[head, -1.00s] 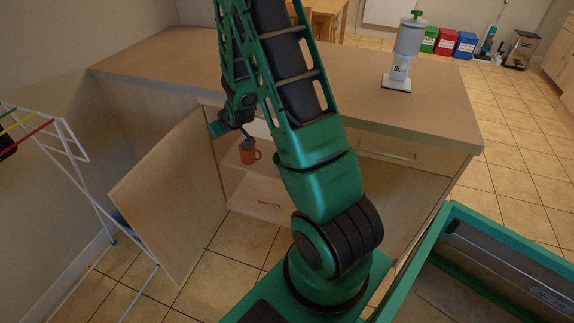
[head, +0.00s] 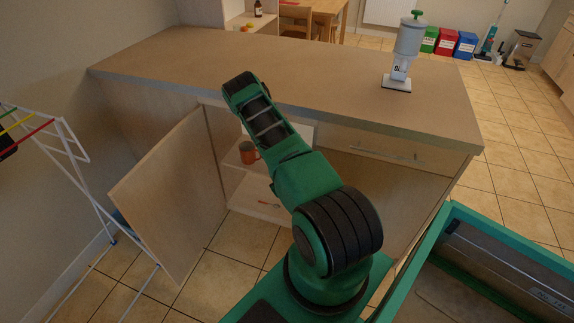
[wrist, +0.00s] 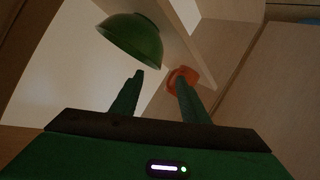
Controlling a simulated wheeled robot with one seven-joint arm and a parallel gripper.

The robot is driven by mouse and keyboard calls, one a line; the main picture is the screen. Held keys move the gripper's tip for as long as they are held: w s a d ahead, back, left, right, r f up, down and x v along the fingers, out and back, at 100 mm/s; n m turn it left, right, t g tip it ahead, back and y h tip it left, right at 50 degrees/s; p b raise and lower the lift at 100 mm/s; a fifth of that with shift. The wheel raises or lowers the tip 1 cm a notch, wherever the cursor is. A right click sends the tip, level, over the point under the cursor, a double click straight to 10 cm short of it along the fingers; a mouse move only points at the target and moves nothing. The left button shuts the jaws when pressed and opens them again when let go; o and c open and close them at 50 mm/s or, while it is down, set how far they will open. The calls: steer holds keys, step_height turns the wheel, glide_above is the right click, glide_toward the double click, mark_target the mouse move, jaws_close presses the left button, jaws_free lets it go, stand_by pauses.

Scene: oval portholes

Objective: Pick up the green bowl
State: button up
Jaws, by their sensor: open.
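The green bowl (wrist: 132,40) shows in the upper left of the wrist view, just beyond the fingertips and apart from them. My gripper (wrist: 160,78) is open, with nothing between its two fingers. The bowl is nearer the left finger. In the head view the bowl is not visible, and my gripper is hidden behind my own arm at the open cupboard.
An orange mug (head: 248,153) stands on the cupboard's upper shelf; an orange thing (wrist: 176,80) shows behind the right finger. The cupboard door (head: 175,195) stands open on the left. The countertop (head: 300,85) is above, with a grey-white dispenser (head: 406,50) on it.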

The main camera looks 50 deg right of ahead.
steer(key=x, duration=0.6)
steer(key=s+d+f+x, duration=0.1)
steer(key=x, duration=0.3)
steer(key=shift+d+f, duration=0.1)
steer(key=shift+d, duration=0.05)
steer(key=shift+c, duration=0.6)
jaws_close()
